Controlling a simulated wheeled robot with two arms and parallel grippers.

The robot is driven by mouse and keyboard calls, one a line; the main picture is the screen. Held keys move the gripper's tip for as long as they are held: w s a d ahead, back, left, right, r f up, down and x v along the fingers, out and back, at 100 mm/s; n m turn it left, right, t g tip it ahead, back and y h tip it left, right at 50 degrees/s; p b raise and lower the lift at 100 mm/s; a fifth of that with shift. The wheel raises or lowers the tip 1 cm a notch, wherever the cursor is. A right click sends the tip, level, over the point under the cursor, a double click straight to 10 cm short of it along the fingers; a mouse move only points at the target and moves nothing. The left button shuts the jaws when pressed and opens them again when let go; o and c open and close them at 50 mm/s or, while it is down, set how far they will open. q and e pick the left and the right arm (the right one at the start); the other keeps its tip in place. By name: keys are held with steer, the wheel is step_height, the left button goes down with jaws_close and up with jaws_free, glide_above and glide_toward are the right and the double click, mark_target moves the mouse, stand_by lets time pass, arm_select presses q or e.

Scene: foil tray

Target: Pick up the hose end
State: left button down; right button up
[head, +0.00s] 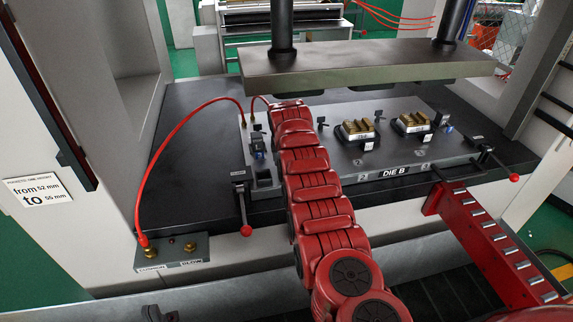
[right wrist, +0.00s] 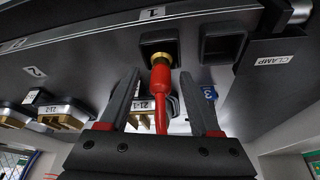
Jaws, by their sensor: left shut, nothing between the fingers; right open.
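The hose end shows in the right wrist view as a brass fitting (right wrist: 161,61) with a red sleeve (right wrist: 161,80). The brass tip is at a dark square pocket marked 1; I cannot tell how deep it sits. My right gripper (right wrist: 165,92) is open, its fingers on either side of the red hose, which runs down between them, not gripped. In the head view my red right arm reaches over the die plate and hides its gripper and the hose end. My left gripper (head: 160,313) is shut and empty at the bottom left edge, only partly in view.
A heavy upper plate (head: 370,62) hangs above. Clamp levers with red knobs (head: 246,230) stand at the front. Brass-topped blocks (head: 357,130) sit on the plate.

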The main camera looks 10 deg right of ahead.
steer(key=shift+f, duration=0.25)
jaws_close()
stand_by(0.4)
